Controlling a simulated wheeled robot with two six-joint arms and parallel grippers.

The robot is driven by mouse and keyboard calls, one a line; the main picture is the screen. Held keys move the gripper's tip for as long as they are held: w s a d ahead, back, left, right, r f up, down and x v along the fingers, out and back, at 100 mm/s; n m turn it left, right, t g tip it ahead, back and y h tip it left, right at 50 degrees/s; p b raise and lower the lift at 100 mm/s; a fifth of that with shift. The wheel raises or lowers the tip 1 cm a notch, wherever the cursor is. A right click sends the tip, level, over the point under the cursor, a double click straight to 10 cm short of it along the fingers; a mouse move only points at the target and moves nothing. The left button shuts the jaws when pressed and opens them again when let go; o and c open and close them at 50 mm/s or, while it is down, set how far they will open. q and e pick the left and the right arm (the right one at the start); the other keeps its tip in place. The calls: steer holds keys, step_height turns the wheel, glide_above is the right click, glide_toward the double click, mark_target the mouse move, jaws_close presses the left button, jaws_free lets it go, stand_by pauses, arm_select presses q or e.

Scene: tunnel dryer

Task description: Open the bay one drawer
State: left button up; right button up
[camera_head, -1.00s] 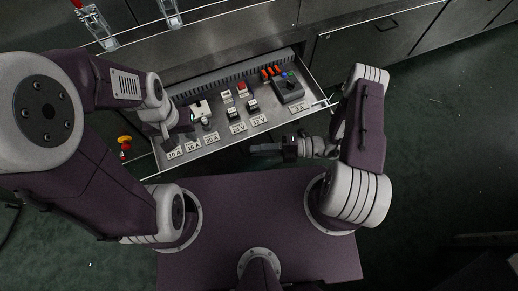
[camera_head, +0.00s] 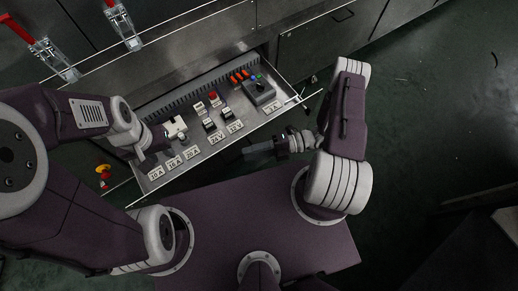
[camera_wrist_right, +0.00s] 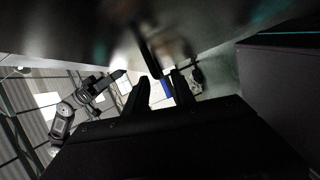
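The drawer (camera_head: 205,159) is pulled out from the grey cabinet, and I see into it from above. Its panel carries switches, a grey box and labels such as 10 A, 24 V and 3 A. Which bay it belongs to I cannot read. My left gripper (camera_head: 140,150) is at the drawer's left end; its fingers are mostly hidden and I cannot tell if it touches. My right gripper (camera_head: 252,153) is in front of the drawer, pointing left, apart from the labelled panel. In the right wrist view its fingers (camera_wrist_right: 161,90) are apart with nothing clearly held.
Two red-handled toggle clamps (camera_head: 58,62) (camera_head: 124,27) stand on the cabinet at upper left. A red and yellow knob (camera_head: 103,170) is left of the drawer. A closed cabinet door (camera_head: 325,40) lies to the right. The green floor (camera_head: 440,130) at right is open.

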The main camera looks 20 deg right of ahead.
steer(key=d, duration=0.5)
steer(key=shift+s+r, duration=0.2)
